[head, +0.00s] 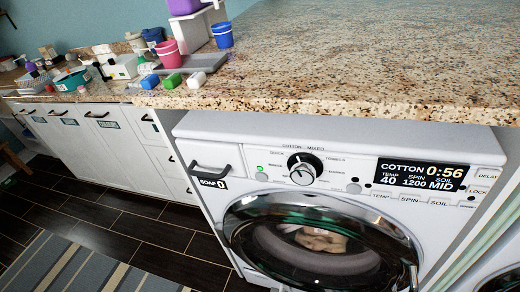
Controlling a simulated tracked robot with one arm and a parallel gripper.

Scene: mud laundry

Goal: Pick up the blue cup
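The blue cup (222,35) stands upright on the speckled stone counter (340,65), at the upper middle of the head view. It is right of a pink cup (168,54) and in front of a white bin. The pink cup and the blue cup stand apart. My gripper does not show in the head view, so its state is hidden.
Boxes and a teal basin (70,80) crowd the left. A washing machine (320,190) stands below. The right counter is bare.

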